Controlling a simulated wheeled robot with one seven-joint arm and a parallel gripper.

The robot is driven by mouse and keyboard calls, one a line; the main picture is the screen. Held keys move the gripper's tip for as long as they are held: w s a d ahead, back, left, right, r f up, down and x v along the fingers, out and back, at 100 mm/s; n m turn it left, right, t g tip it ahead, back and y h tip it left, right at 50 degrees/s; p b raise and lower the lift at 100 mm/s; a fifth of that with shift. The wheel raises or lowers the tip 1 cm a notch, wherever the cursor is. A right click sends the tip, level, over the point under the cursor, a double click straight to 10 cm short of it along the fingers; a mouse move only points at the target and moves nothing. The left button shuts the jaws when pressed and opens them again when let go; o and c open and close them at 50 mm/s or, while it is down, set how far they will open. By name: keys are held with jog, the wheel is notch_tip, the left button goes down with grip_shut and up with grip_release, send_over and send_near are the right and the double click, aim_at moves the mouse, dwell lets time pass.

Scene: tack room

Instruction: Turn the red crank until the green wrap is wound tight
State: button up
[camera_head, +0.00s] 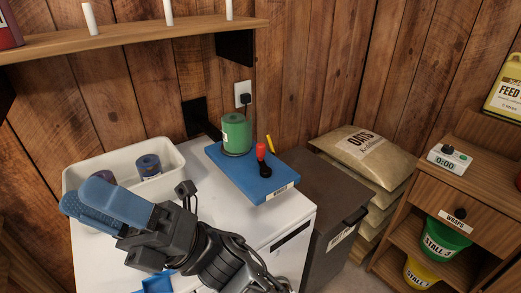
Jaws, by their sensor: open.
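The green wrap (236,135) stands upright as a roll at the back left of a blue board (240,178). The red crank knob (261,152) rises from a black crank base at the right part of the board, just right of the roll. Whether the wrap is tight or loose is too small to tell. My gripper (78,192) has blue fingers and points left, over the near left side of the white cabinet top. It is open, well left of the crank, and touches neither crank nor wrap. It hides part of the white bin.
A white bin (172,157) with dark blue rolls (148,166) stands behind my gripper. The white cabinet (218,222) carries the board. A wooden shelf (150,35) overhangs the back. A dark bin (325,205) and oats sacks (362,150) stand right. A small yellow piece (270,143) is behind the crank.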

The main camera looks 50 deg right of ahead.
jog(key=w+n+g+y, duration=0.2)
jog(key=w+n+g, duration=0.2)
jog(key=n+g, duration=0.85)
jog(key=n+g+h+b, duration=0.45)
jog(key=n+h, duration=0.45)
jog(key=h, duration=1.2)
send_over(261, 144)
jog(key=d, duration=0.3)
notch_tip(261, 144, down, 9)
jog(key=shift+g, duration=0.3)
jog(key=shift+w+a+p+x, duration=0.15)
jog(key=shift+p+x, duration=0.35)
jog(key=shift+x, duration=1.4)
jog(key=shift+w+a+p+x, duration=0.1)
jog(key=shift+p+x, duration=0.4)
jog(key=shift+x, duration=1.45)
jog(key=shift+r, duration=0.15)
grip_shut()
